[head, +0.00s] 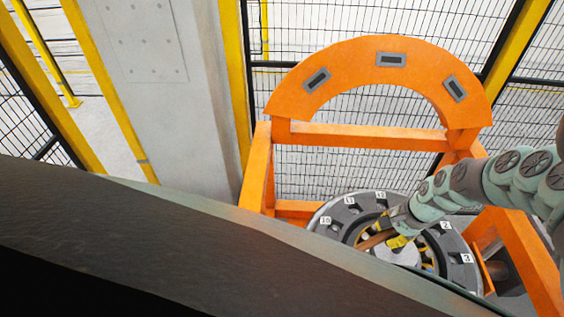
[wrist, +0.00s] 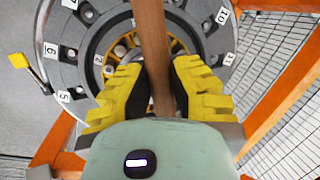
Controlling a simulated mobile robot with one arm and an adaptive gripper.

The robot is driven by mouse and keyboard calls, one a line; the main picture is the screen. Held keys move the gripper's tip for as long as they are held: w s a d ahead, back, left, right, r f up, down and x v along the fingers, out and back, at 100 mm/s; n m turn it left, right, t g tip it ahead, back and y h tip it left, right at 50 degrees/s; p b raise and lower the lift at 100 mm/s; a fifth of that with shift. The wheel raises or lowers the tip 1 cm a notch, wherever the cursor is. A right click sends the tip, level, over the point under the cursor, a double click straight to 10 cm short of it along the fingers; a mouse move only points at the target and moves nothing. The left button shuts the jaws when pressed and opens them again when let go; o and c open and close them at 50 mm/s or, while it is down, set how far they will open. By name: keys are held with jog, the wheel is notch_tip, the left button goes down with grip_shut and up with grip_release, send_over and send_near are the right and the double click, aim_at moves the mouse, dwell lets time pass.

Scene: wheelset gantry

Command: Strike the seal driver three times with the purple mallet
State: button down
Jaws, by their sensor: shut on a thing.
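My gripper (wrist: 157,68) has its yellow fingers closed on a brown wooden handle (wrist: 152,35), which fits the mallet's handle. The handle runs up out of the top of the wrist view. The purple head is not in sight in either view. In the head view my gripper (head: 397,240) is over the middle of the numbered grey ring (head: 345,212), with a short piece of the handle (head: 374,240) showing to its left. A pale round hub face (head: 398,255) lies just below the fingers. I cannot make out the seal driver for certain.
An orange gantry frame (head: 360,138) with an arched top stands behind and around the ring. Wire mesh fencing (head: 400,15) and a grey column (head: 165,100) close off the back. A large dark curved surface (head: 180,235) fills the lower left. A yellow tag (wrist: 20,61) sticks out beside the ring.

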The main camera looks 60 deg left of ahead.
jog(key=shift+s+a, duration=0.1)
jog(key=shift+s, duration=0.05)
jog(key=shift+s+r, duration=0.1)
jog(key=shift+r, duration=0.05)
notch_tip(320, 180, down, 6)
jog(key=b, duration=0.4)
jog(key=shift+b, duration=0.35)
dwell(0.7)
jog(key=shift+r+p, duration=0.25)
jog(key=shift+p, duration=0.4)
dwell(0.7)
jog(key=shift+f, duration=0.15)
dwell(0.9)
